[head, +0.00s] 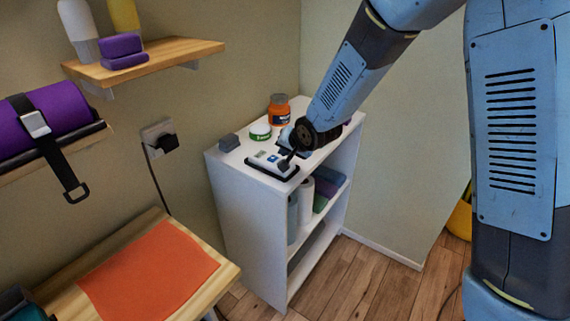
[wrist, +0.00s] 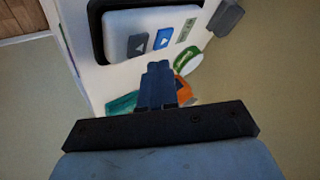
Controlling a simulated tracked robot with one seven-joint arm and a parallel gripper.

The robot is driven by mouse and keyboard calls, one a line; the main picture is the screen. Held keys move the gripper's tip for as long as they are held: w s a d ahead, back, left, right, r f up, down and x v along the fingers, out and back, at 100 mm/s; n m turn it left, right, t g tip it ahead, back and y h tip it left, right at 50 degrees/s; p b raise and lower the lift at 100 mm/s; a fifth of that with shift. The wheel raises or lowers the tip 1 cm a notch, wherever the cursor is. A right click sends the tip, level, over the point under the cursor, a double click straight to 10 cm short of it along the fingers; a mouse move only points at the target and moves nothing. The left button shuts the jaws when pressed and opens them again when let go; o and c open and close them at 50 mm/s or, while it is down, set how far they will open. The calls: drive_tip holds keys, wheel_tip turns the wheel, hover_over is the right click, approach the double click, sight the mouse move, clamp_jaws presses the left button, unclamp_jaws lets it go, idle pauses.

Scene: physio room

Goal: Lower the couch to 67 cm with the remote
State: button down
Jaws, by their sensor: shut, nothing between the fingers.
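The remote (head: 268,161) is white and lies in a black tray on the top of a white shelf unit. In the wrist view the remote (wrist: 120,28) shows a grey button (wrist: 138,43), a blue button (wrist: 163,39) and a small greenish display (wrist: 186,30) too small to read. Both buttons bear a pale triangle. My gripper (head: 287,161) is shut and empty, pointing down at the remote's near right part. In the wrist view my gripper (wrist: 158,66) is just below the two buttons; I cannot tell whether it touches. I cannot make out the couch.
On the shelf unit (head: 239,210) stand an orange jar (head: 279,111), a green-and-white tin (head: 260,132) and a grey block (head: 229,142). A wooden bench with an orange cloth (head: 149,270) is at the lower left. A wall shelf (head: 150,61) is above.

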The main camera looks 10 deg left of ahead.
drive_tip(key=shift+r, duration=2.15)
drive_tip(key=s+d+r+h, duration=0.2)
drive_tip(key=d+r, duration=0.5)
drive_tip(key=d, duration=0.4)
drive_tip(key=s+d+r+h, duration=0.2)
drive_tip(key=d+r, duration=0.4)
drive_tip(key=d, duration=0.6)
drive_tip(key=s+d+r+h, duration=0.1)
drive_tip(key=s+d+r, duration=0.1)
drive_tip(key=s+d, duration=0.6)
drive_tip(key=s+d+r+g+h, duration=0.1)
drive_tip(key=s+d+r, duration=0.2)
drive_tip(key=s+d, duration=0.5)
drive_tip(key=s, duration=0.5)
drive_tip(key=shift+s+d, duration=0.15)
drive_tip(key=shift+d, duration=0.2)
drive_tip(key=shift+r, duration=0.1)
